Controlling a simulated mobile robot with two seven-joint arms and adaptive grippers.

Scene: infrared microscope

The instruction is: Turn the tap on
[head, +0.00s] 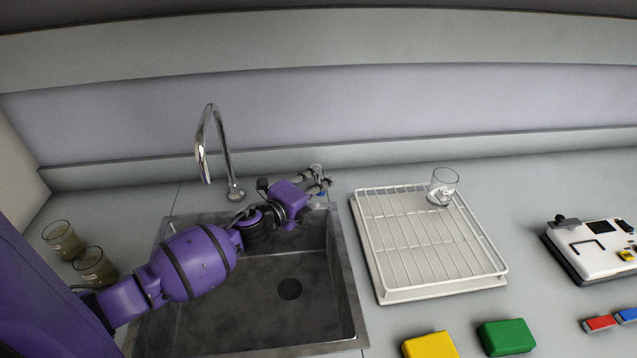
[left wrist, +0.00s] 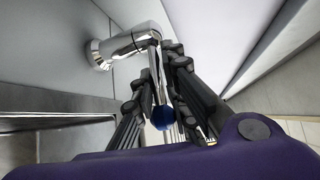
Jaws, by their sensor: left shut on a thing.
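The chrome tap spout (head: 220,150) rises in a hook behind the dark sink (head: 290,262). To its right, a small chrome tap control with a blue part (head: 321,192) stands at the sink's back right corner, mostly hidden by my left gripper (head: 318,181). In the left wrist view the chrome tap control (left wrist: 125,45) has a thin stem and a blue part (left wrist: 163,118) between the fingers. My left gripper (left wrist: 158,75) is shut on this control. No water shows below the spout. My right gripper is not in view.
A white wire drying rack (head: 425,240) stands right of the sink, with a glass beaker (head: 443,186) on its back right. Two glass beakers (head: 63,240) with murky contents stand left. Yellow (head: 430,345) and green (head: 507,337) blocks and a white device (head: 595,248) are at right.

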